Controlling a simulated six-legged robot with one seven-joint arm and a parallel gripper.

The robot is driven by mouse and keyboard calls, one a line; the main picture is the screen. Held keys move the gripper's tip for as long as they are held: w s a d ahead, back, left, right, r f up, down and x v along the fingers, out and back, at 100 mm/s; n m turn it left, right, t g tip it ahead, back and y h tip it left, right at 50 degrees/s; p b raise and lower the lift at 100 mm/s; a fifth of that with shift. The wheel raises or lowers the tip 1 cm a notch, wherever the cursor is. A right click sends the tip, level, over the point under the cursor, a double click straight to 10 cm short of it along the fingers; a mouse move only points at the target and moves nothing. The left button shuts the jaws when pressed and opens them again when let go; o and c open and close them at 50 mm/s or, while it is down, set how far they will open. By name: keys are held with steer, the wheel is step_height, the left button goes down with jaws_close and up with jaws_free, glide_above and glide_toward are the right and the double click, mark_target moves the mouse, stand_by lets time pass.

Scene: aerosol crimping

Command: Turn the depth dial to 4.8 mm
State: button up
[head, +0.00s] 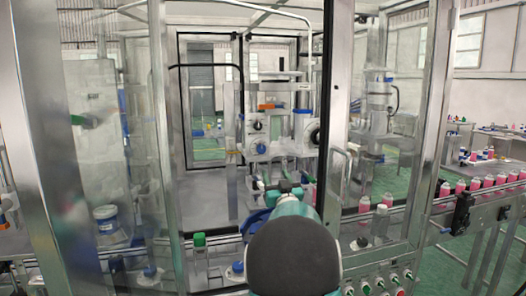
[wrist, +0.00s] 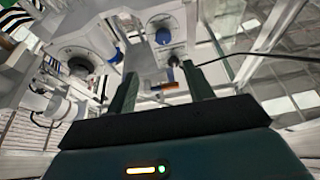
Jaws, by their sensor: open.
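A white machine head (head: 282,146) stands inside the glazed enclosure in the head view. On its front are a small black knob (head: 257,125), a blue-centred dial (head: 261,148) below it and a larger round dial (head: 314,135) to the right. I cannot tell which is the depth dial, and no scale is readable. In the wrist view the blue dial (wrist: 163,35) and black knob (wrist: 173,62) lie beyond my fingers, and a large round part (wrist: 82,65) is to the left. My gripper (wrist: 159,70) is open and empty, apart from the dials.
Metal posts and glass panels flank the opening, with the right post (head: 335,120) close beside my arm. A conveyor (head: 460,204) carries several pink bottles (head: 488,181) at right. Control buttons (head: 379,279) are at front right.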

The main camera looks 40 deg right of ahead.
mark_target(262, 149)
steer(key=x, duration=1.3)
steer(key=shift+w+a, duration=0.15)
steer(key=shift+w, duration=0.25)
steer(key=shift+r, duration=0.2)
steer(key=shift+w, duration=0.2)
steer(key=c, duration=1)
